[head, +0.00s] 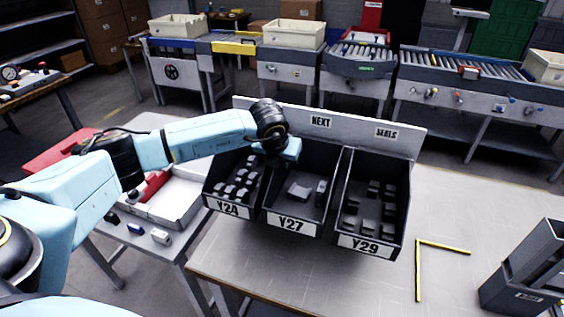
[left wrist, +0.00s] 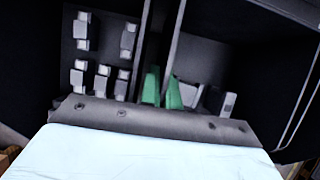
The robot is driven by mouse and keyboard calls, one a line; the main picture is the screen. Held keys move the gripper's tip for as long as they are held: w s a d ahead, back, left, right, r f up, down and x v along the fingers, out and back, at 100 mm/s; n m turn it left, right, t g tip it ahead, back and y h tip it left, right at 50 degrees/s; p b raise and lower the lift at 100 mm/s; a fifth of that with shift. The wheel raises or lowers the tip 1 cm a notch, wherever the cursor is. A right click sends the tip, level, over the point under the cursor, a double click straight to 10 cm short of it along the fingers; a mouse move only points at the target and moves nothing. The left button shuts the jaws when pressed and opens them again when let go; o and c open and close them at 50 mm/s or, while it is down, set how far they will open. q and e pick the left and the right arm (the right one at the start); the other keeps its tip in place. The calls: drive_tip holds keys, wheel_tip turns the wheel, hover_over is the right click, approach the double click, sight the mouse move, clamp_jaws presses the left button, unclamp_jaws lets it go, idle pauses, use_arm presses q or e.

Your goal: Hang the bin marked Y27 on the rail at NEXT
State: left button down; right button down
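The bin marked Y27 (head: 291,227) is dark, open-topped and holds a few grey parts. It stands between the bin marked Y24 (head: 229,208) and the bin marked Y29 (head: 366,246), in front of the pale rail (head: 408,147). The NEXT label (head: 320,121) is on the rail behind Y27. I cannot tell whether Y27 is hooked on. My left gripper (left wrist: 162,90) reaches down at Y27's back left; its green fingers are close together on either side of that bin's left wall and look shut on it. In the head view the fingertips are hidden. My right gripper is not in view.
A SEALS label (head: 386,133) marks the rail's right part. Dark stacked containers (head: 528,268) stand at the table's right, beyond a yellow corner mark (head: 419,270). The tabletop (head: 460,205) is clear between. A white tray (head: 178,207) lies on the left table.

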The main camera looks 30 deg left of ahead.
use_arm(q)
drive_tip(key=shift+s+f, duration=0.1)
drive_tip(key=shift+f, duration=0.2)
drive_tip(key=c, duration=2.1)
unclamp_jaws()
drive_tip(key=o, duration=0.5)
drive_tip(key=shift+o, duration=0.2)
drive_tip(key=shift+r, duration=0.1)
drive_tip(key=b+v, duration=0.2)
drive_tip(key=v, duration=1.1)
drive_tip(key=shift+d+r, duration=0.1)
